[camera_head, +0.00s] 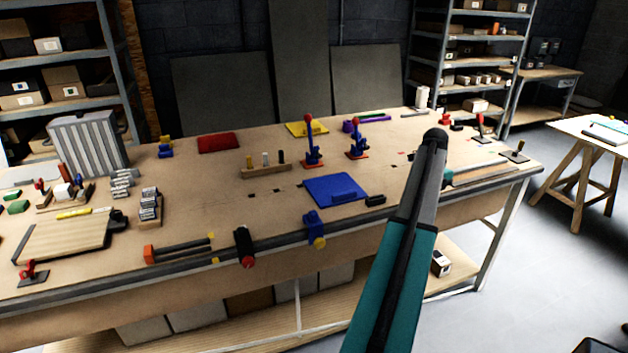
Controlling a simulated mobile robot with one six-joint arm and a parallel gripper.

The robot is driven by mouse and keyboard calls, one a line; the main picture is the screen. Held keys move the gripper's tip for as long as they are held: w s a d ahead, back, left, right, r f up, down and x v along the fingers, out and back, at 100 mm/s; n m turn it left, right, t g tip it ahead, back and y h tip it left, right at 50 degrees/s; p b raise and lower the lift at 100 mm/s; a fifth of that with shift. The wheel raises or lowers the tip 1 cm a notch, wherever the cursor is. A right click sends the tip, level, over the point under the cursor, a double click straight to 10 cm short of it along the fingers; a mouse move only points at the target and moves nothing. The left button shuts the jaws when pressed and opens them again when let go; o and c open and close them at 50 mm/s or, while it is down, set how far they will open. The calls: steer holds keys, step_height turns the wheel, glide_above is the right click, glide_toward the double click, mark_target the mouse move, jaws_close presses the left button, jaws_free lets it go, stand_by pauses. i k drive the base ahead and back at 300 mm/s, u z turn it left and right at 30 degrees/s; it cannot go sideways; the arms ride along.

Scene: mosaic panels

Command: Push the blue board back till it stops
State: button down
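The blue board (325,186) lies flat on the workbench, right of centre and near the front edge. Two red-and-blue upright toggle clamps (311,150) (356,145) stand behind the board, with a strip of bare bench between. My teal and black arm rises from the bottom, right of the board. Its gripper cannot be made out, and the arm hides part of the bench.
A small black block (375,200) lies by the board's right front corner. A blue clamp with a yellow knob (314,228) grips the bench's front edge (180,273). A wooden block with several pegs (266,171) stands to the left of the red-and-blue clamps.

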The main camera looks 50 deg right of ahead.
mark_target(334, 190)
steer(key=z, duration=0.05)
steer(key=i, duration=1.5)
